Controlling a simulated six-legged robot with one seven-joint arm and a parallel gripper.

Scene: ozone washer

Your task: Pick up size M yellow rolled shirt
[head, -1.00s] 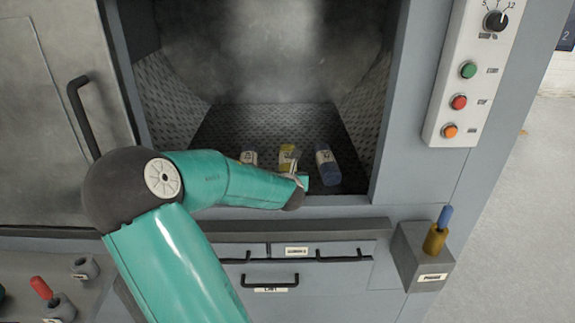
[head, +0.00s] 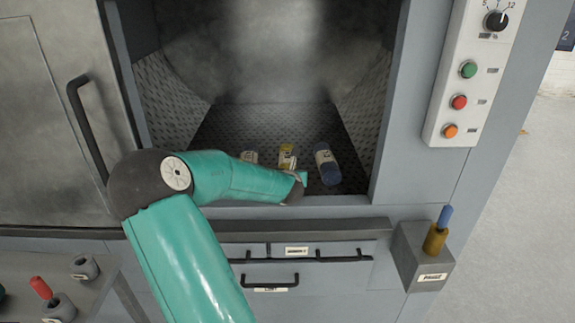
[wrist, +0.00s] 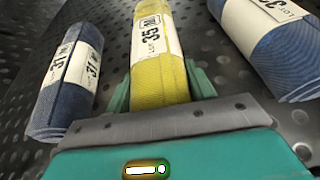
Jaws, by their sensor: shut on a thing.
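The yellow rolled shirt (wrist: 161,84) lies between my gripper's two teal fingers in the wrist view, with a white band marked "M" and "LOT 35". My gripper (wrist: 160,85) is shut on its near end. In the head view the yellow roll (head: 287,150) shows just beyond my gripper (head: 301,182), inside the washer drum opening; my arm hides its near end. The roll appears to rest on or just above the perforated floor; I cannot tell which.
A blue roll (wrist: 66,84) lies to the left and another blue roll (wrist: 272,50) to the right, both close to my gripper. The opening has a right frame wall (head: 388,120) and a front sill (head: 340,208). The drum floor behind the rolls is clear.

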